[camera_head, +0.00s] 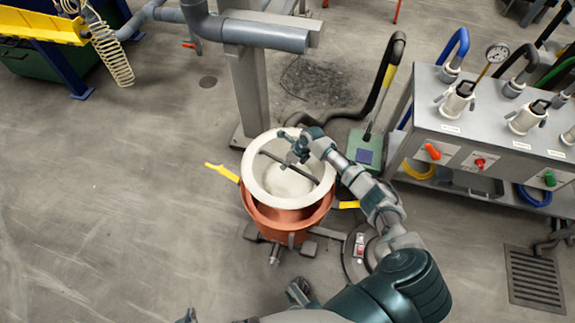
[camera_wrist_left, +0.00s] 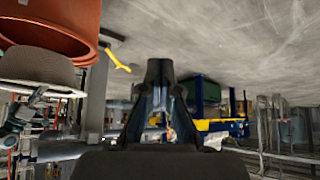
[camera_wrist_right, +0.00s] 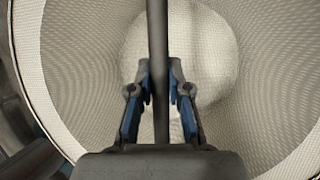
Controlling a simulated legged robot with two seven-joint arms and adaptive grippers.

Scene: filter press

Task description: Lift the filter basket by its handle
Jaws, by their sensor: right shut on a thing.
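The white mesh filter basket (camera_head: 255,188) is partly out of the copper-coloured pot (camera_head: 292,223), its rim above the pot's rim. The left wrist view, turned upside down, shows the basket's side (camera_wrist_left: 38,68) exposed beyond the pot (camera_wrist_left: 55,22). A dark bar handle (camera_head: 311,176) crosses the basket's mouth. My right gripper (camera_head: 293,157) is at this handle. In the right wrist view its fingers (camera_wrist_right: 160,80) are closed on both sides of the bar (camera_wrist_right: 158,30), above the mesh inside. My left gripper (camera_wrist_left: 160,72) looks shut and empty, away from the basket.
Yellow handles (camera_head: 222,172) stick out from the pot's sides. A grey post (camera_head: 247,90) stands behind it. A green scale-like base (camera_head: 364,149) and a metal console (camera_head: 487,120) with hoses are to the right. Open floor (camera_head: 110,200) lies on the left.

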